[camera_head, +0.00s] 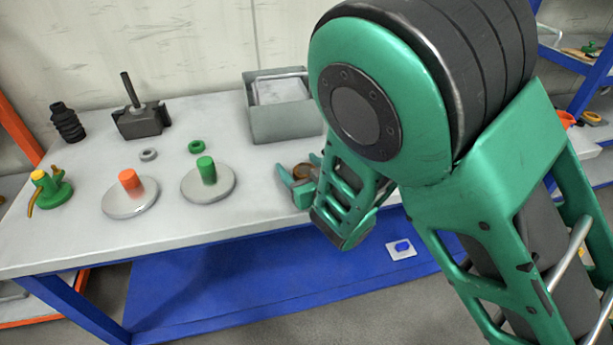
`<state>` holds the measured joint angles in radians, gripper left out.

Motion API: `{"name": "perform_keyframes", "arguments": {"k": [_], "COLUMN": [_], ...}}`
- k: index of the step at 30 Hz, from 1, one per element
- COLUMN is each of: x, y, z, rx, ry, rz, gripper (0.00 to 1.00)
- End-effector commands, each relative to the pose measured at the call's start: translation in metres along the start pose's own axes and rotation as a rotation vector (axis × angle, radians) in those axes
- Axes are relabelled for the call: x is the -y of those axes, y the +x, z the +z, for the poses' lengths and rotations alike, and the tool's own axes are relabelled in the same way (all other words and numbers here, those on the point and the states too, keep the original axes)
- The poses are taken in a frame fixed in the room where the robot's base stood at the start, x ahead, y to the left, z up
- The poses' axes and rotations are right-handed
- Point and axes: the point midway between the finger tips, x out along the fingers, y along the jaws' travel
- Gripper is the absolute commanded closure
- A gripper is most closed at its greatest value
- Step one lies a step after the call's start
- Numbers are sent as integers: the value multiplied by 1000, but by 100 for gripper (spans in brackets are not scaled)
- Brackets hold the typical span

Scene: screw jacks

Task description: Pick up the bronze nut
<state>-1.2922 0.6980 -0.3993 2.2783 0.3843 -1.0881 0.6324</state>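The bronze nut (301,170) is a small brown ring near the right part of the white tabletop's front edge. My gripper (300,172) is at the nut, with one green finger to its left and the other to its right, behind it. The fingers look spread apart. Part of the nut is hidden by my gripper, and I cannot tell whether a finger touches it or whether it rests on the table.
The white table (90,235) also holds a grey nut (148,154), a green nut (196,147), an orange peg (130,180) and a green peg (207,170) on round plates, and a grey bin (285,124). A green-and-yellow piece (50,190) stands at the left.

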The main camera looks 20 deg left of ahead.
Motion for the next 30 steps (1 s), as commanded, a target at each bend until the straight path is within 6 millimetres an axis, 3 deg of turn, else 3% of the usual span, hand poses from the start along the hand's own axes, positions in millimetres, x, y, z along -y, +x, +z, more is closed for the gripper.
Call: {"name": "perform_keyframes", "arguments": {"k": [1, 8, 19, 30], "x": [0, 1, 1, 0], "y": [0, 0, -1, -8], "z": [0, 0, -6, -39], "rx": [0, 0, -4, -6], "ry": [0, 0, 0, 2], "rz": [0, -1, -1, 0], "gripper": [44, 99, 100, 100]}}
